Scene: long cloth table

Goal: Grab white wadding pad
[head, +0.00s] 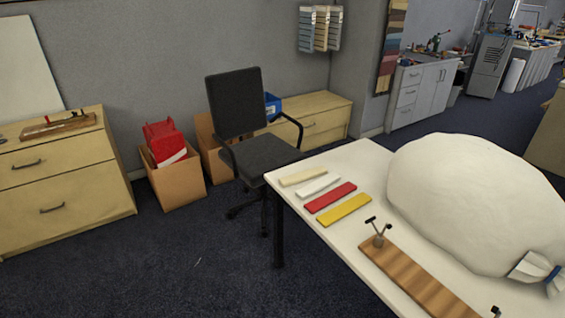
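A white strip-like pad (318,187) lies flat on the white table (310,220), in a row of pads near the table's left edge. It lies between a cream pad (303,176) and a red pad (330,197); a yellow pad (344,210) lies nearest in the row. A large, rounded, soft-looking white mass (470,200) rests on the right part of the table. I cannot tell from the picture whether wadding names the strip or this mass. Neither of my grippers shows in the head view.
A striped wooden board (415,277) with a small metal fitting (378,236) lies in front of the mass. A white and blue piece (533,270) is at the mass's lower right. A black chair (250,130) stands behind the table's left corner. Carpet at left is clear.

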